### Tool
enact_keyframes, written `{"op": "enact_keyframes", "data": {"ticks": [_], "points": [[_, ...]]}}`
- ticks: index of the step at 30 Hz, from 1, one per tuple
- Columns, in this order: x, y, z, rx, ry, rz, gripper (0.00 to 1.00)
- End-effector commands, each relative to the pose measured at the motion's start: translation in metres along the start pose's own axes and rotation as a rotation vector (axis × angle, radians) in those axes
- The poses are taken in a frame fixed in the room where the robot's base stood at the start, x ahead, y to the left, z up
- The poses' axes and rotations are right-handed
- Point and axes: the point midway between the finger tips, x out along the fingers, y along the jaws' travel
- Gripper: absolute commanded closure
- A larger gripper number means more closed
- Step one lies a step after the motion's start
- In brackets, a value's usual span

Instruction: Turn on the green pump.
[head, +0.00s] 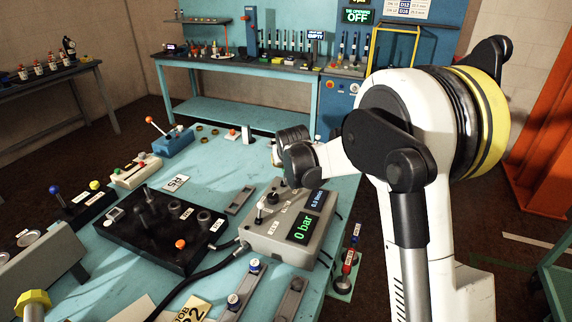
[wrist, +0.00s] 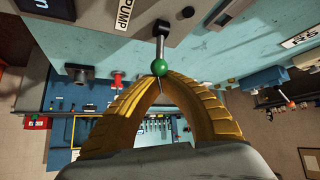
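The pump lever (wrist: 162,42) is a metal stick with a green ball knob (wrist: 159,67) in the wrist view. It stands out from a grey control box marked PUMP (wrist: 123,14). My gripper (wrist: 160,78) has its yellow fingers arched together, tips meeting right at the green knob. The knob shows at the tips; I cannot tell whether they touch it. In the head view, the grey box (head: 290,228) has a green "0 bar" display (head: 303,230) and small levers on top. My wrist (head: 300,160) is above its back edge, and the fingers and green knob are hidden there.
A black block with hose fittings (head: 150,228) stands left of the grey box, with a dark hose (head: 205,270) in front. A blue lever unit (head: 172,142) is farther back on the turquoise table (head: 215,165). Red-handled items (head: 347,265) stand by the table's right edge.

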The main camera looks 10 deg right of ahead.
Motion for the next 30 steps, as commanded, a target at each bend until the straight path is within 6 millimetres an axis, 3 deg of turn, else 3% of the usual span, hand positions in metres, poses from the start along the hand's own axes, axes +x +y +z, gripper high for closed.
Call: {"op": "enact_keyframes", "data": {"ticks": [11, 30], "points": [[-0.014, -0.012, 0.011, -0.1, 0.237, 0.119, 1.0], [-0.025, -0.018, 0.015, -0.096, 0.236, 0.12, 1.0]]}}
